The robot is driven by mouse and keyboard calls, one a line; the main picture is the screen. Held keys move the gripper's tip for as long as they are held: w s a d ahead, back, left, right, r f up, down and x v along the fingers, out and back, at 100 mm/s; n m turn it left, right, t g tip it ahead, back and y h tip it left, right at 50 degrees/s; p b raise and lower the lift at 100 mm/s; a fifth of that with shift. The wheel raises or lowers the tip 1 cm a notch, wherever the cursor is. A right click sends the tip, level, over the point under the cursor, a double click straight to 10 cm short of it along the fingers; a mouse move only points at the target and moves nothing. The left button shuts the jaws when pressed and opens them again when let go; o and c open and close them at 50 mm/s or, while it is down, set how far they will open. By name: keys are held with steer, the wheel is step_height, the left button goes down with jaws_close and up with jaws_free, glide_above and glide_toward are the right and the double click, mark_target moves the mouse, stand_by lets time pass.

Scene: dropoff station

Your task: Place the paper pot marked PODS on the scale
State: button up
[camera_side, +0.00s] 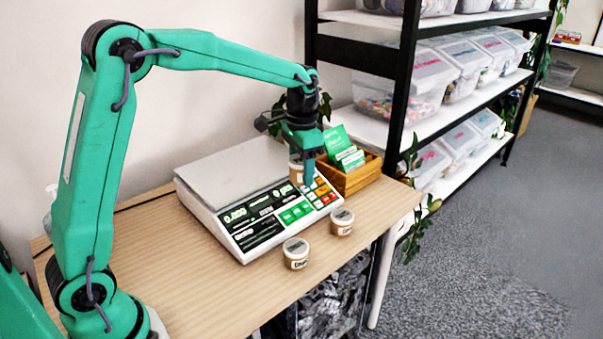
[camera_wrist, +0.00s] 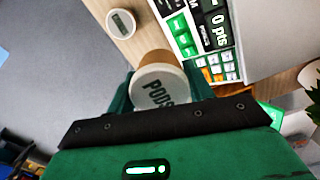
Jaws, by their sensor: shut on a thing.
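The paper pot marked PODS (camera_wrist: 160,88) is between my gripper's fingers in the wrist view, its white lid with the dark lettering facing the camera. My gripper (camera_wrist: 158,92) is shut on it. In the side view my gripper (camera_side: 306,172) points down at the right end of the scale, and the pot (camera_side: 295,173) is partly hidden by a finger. The scale (camera_side: 235,168) has a bare grey platform at the back and a sloped panel with displays and keys in front. In the wrist view the pot is beside the scale's keypad (camera_wrist: 212,42).
Two similar pots (camera_side: 296,254) (camera_side: 342,221) stand on the wooden table (camera_side: 200,285) in front of the scale. A wooden box with green and white cards (camera_side: 350,175) stands close right of my gripper. A shelf with clear bins is behind. The table's front left is clear.

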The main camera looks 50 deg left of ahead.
steer(key=a+r, duration=0.4)
steer(key=a, duration=0.4)
glide_above(258, 171)
step_height(258, 171, down, 7)
steer(key=shift+f, duration=2.05)
steer(key=shift+f, duration=0.15)
steer(key=o, duration=1)
steer(key=shift+o, duration=0.2)
step_height(258, 171, up, 12)
steer(key=shift+r, duration=0.2)
